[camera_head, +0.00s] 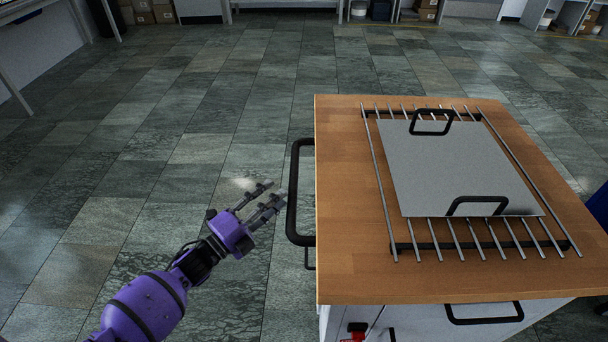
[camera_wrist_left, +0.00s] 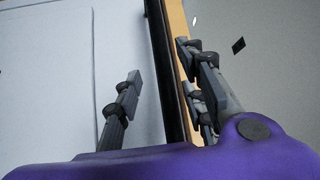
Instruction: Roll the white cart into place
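The white cart has a wooden top (camera_head: 345,200) and stands at the right of the head view; its white side panel (camera_wrist_left: 45,80) fills the left of the left wrist view. A black bar handle (camera_head: 292,195) sticks out from the cart's left side. My left gripper (camera_head: 272,194) is open and empty, just left of this handle, with its fingers pointing toward it. In the left wrist view the black handle (camera_wrist_left: 161,70) runs between the two spread fingers, apparently beyond their tips; I see no contact. My right gripper is not in view.
A metal rack (camera_head: 388,215) with a grey plate (camera_head: 450,165) and two black handles lies on the cart top. The tiled floor (camera_head: 190,110) left of and behind the cart is clear. Shelves and boxes (camera_head: 152,12) line the far wall. A table stands at the upper left.

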